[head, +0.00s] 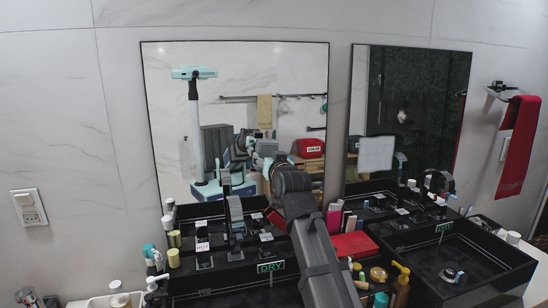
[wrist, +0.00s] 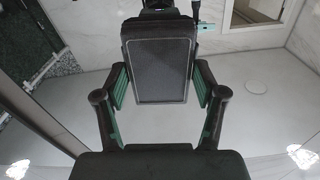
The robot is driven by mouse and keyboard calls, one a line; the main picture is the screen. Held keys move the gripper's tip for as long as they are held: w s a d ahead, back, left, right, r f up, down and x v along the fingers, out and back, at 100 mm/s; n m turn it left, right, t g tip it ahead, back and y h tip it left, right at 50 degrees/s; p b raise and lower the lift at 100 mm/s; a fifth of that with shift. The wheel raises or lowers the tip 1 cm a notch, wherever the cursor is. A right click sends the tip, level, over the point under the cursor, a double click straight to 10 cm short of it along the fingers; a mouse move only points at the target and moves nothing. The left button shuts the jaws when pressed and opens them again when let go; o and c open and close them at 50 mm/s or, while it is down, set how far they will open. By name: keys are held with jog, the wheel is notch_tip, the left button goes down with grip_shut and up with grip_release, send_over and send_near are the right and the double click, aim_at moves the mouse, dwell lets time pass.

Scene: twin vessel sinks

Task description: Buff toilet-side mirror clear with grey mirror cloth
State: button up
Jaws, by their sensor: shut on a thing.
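Two framed mirrors hang on the marble wall: a left mirror (head: 240,75) and a right mirror (head: 430,90). The frames do not mark which is toilet-side. A pale square patch (head: 376,155) shows at the right mirror's lower left; I cannot tell whether it is haze or a reflection. My gripper (head: 284,168) is before the lower right of the left mirror, left of that patch; the arm hides its fingertips.
Below are black vessel sinks, the right one (head: 455,262) with a DRY sign. Faucets (head: 437,185) rise before the mirrors. Bottles (head: 402,280) and a red folded item (head: 352,245) crowd between the sinks. A red towel (head: 520,145) hangs at right. Wall between mirrors is clear.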

dwell(0.3)
jog(key=shift+p+v, duration=0.65)
jog(key=shift+v, duration=2.25)
jog(key=shift+p+v, duration=0.45)
jog(key=shift+v, duration=1.05)
